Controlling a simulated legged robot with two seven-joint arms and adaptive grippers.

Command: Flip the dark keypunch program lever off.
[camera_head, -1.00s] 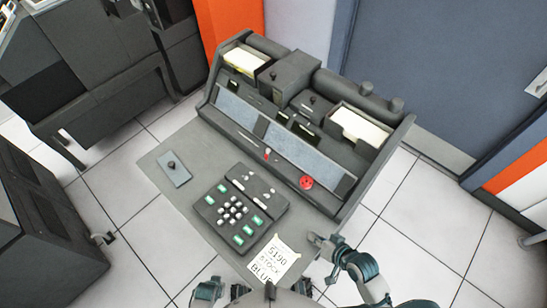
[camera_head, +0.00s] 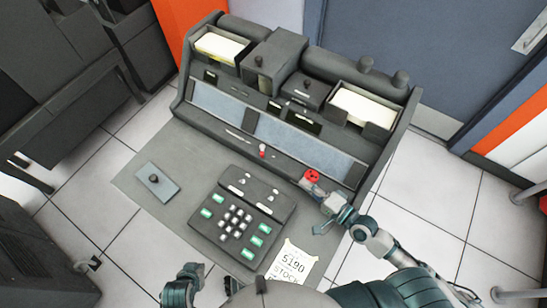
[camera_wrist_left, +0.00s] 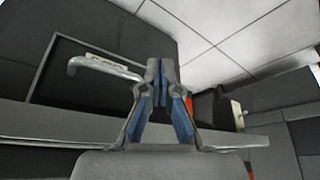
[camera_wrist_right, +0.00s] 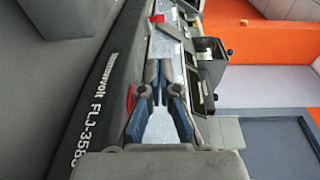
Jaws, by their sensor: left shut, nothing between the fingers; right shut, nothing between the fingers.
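The dark grey keypunch (camera_head: 222,137) stands at the back of the desk, with card stacks at both ends of its top. A small lever with a red part and pale tip (camera_head: 262,150) sits on its front ledge, left of a round red knob (camera_head: 312,176). I cannot read which control is the program lever. My right gripper (camera_head: 310,187) is shut and empty, just in front of the red knob; whether it touches is unclear. The right wrist view shows its closed fingers (camera_wrist_right: 158,75) over the keypunch front. My left gripper (camera_head: 192,273) is shut and empty at the desk's near edge.
A keypad unit (camera_head: 277,211) with green and white keys lies on the grey desk (camera_head: 140,190). A small plate with a dark knob (camera_head: 157,182) lies left of it. A paper note (camera_head: 292,264) lies at the near right. Dark cabinets stand at the left.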

